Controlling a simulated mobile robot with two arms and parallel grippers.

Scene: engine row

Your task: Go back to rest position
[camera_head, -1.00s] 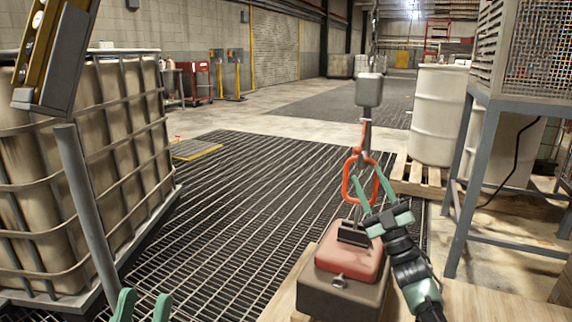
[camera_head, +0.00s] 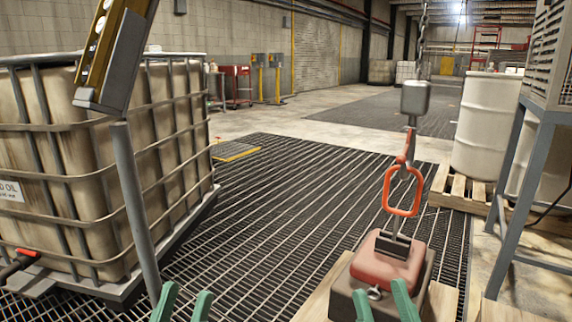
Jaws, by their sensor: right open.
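My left gripper (camera_head: 184,302) shows only its two green fingertips at the bottom edge, apart with nothing between them. My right gripper (camera_head: 385,303) also shows only its green fingertips at the bottom edge, apart, in front of the engine-like load. An orange-red hook ring (camera_head: 403,192) hangs from a grey hoist block (camera_head: 415,97) on a chain, above the load. The load is a red top (camera_head: 388,264) on a dark grey block (camera_head: 345,290). A thin grey piece runs between ring and red top; I cannot tell how they are joined.
A caged tank (camera_head: 95,170) stands at left, with a grey post and yellow rail before it. A white drum (camera_head: 487,125) stands on a pallet (camera_head: 455,190) at right, beside a metal stand (camera_head: 510,200). The grating (camera_head: 300,200) between is clear.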

